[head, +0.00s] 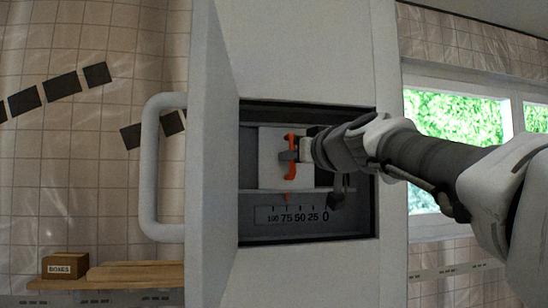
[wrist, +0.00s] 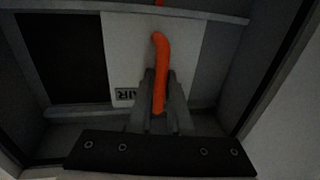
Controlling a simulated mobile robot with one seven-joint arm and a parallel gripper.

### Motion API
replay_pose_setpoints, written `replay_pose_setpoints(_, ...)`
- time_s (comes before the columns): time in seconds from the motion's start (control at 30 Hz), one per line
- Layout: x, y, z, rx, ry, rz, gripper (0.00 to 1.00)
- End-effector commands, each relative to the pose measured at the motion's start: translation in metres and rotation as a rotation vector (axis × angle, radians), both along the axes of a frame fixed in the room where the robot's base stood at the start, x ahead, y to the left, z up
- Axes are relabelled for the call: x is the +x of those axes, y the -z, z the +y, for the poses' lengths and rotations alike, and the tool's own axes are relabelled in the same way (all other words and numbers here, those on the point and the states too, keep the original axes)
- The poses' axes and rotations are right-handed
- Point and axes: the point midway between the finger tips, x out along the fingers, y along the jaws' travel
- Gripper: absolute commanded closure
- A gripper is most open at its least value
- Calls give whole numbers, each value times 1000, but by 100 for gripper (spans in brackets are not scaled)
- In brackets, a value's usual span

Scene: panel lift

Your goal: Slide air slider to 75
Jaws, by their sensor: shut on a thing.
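The air slider (head: 268,158) is a pale plate in a dark recess of the panel, with an orange-red upright handle. A red pointer below it lines up with about 75 on the scale (head: 298,217), which reads 100, 75, 50, 25, 0 from left to right. My gripper (head: 291,156) reaches in from the right and is shut on the orange handle. In the wrist view the handle (wrist: 159,62) runs between the fingers, and the slider plate (wrist: 125,55) behind it bears an upside-down AIR label, partly covered by a finger.
The slider runs along horizontal rails inside the recess, whose walls (head: 358,225) stand close around my gripper. A large white handle (head: 150,165) stands out at the left of the panel. A box (head: 64,266) sits on a wooden shelf at the lower left.

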Motion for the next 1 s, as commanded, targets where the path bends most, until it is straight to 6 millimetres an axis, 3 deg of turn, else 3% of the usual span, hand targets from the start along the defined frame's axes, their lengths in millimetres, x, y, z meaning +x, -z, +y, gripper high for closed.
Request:
replay_pose_setpoints(0.03, 0, 1, 0, -1, 0, 2, 80)
replay_pose_setpoints(0.2, 0, 1, -1, -1, 0, 2, 53)
replay_pose_setpoints(0.57, -5, 1, -3, -1, 1, -1, 53)
replay_pose_setpoints(0.77, -34, 3, -15, -1, 3, -4, 53)
replay_pose_setpoints(1.0, -88, 3, -37, 0, 2, -4, 53)
